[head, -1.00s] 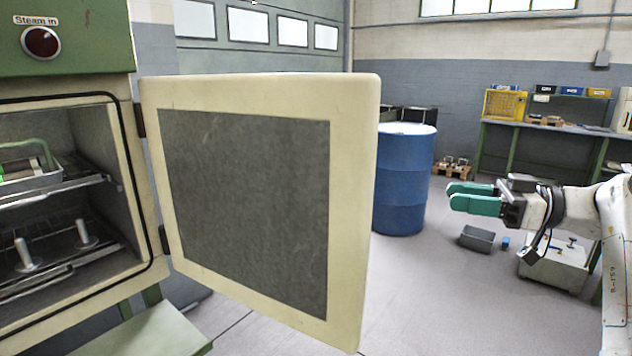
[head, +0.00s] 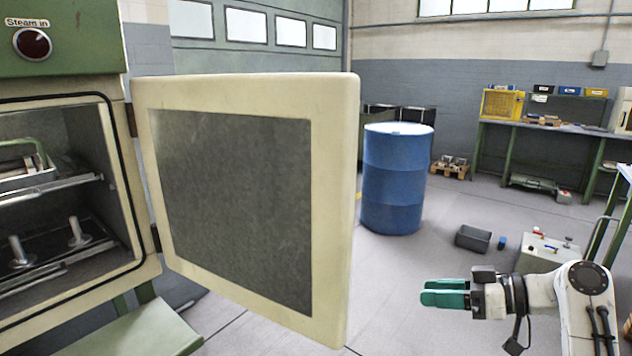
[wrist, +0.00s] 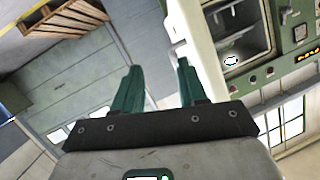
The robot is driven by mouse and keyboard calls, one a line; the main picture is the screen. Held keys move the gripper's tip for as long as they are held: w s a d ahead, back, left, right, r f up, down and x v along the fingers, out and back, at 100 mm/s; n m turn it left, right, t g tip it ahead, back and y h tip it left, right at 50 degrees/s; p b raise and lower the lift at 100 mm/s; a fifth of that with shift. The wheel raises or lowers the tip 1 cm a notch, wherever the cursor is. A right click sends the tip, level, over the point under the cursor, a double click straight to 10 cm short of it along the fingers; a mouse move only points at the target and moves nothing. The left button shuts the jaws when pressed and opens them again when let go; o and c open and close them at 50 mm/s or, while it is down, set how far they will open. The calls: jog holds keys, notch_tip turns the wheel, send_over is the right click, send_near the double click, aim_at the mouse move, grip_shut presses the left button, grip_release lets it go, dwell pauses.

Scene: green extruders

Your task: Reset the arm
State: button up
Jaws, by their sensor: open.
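My gripper (head: 443,294) has green fingers and is at the lower right of the head view, pointing left. It is empty and in free air, to the right of the open oven door (head: 235,210). In the wrist view my gripper (wrist: 157,85) shows two green fingers spread apart with nothing between them. My arm folds back toward the right edge of the head view.
The green and cream steam cabinet (head: 65,50) stands at the left, its door swung wide open. A blue drum (head: 395,185) stands behind the door. A grey bin (head: 473,239) lies on the floor. A workbench (head: 550,128) lines the back wall.

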jog(key=s+a+f+m+g+h, duration=0.15)
jog(key=s+f, duration=0.25)
jog(key=f, duration=0.4)
jog(key=s+f+m+t+h, duration=0.1)
jog(key=s+f+m+h, duration=0.1)
jog(key=s+f, duration=0.35)
jog(key=s+d+f+m+g+h, duration=0.1)
jog(key=s+f+m+g+h, duration=0.3)
jog(key=s+f, duration=1)
jog(key=s+d+m+h, duration=0.1)
jog(key=s+d+h, duration=0.2)
jog(key=s, duration=0.6)
jog(key=s+d+m+h, duration=0.2)
jog(key=s+h, duration=0.1)
jog(key=s, duration=0.6)
notch_tip(320, 180, up, 12)
jog(key=p, duration=1.3)
jog(key=shift+w+d+r+g, duration=0.15)
jog(key=shift+w+d+g, duration=0.05)
jog(key=shift+g, duration=0.25)
jog(key=shift+d+n, duration=0.15)
jog(key=shift+n, duration=0.1)
